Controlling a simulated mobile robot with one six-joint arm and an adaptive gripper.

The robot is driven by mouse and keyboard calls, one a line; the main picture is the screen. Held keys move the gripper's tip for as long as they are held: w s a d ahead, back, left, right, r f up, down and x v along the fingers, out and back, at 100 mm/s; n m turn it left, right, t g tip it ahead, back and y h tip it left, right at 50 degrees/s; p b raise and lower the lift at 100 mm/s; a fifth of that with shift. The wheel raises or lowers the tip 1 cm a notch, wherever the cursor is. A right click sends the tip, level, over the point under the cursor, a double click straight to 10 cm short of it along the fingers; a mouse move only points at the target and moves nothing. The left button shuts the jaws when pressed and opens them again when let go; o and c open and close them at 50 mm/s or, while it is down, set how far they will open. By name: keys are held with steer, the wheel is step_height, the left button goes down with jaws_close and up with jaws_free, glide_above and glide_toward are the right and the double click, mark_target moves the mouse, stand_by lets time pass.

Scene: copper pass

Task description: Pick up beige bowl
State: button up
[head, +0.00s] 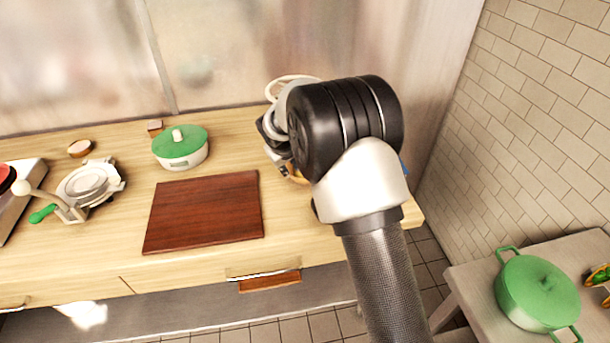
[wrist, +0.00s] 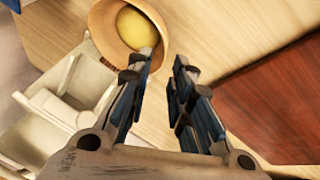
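The beige bowl (wrist: 103,22) is at the top of the wrist view, with a yellow rounded thing (wrist: 137,29) inside it. My gripper (wrist: 162,68) is open, its two fingers apart with nothing held between them. In the wrist view the left fingertip overlaps the inside of the bowl, and the near right part of the rim lies toward the gap between the fingers. I cannot tell whether a finger touches the bowl. In the head view my arm hides my fingers and most of the bowl; only a small tan-orange patch shows beside the arm.
A dark red-brown board (head: 205,212) lies left of my arm on the wooden counter. A white pot with a green lid (head: 180,150) stands behind it. A white object (wrist: 60,100) is close left of my gripper. A tiled wall (head: 540,110) rises on the right.

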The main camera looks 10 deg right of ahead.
steer(key=b+x, duration=0.2)
steer(key=x, duration=0.5)
steer(key=shift+f, duration=0.1)
steer(key=shift+s, duration=0.1)
steer(key=shift+c, duration=0.2)
jaws_close()
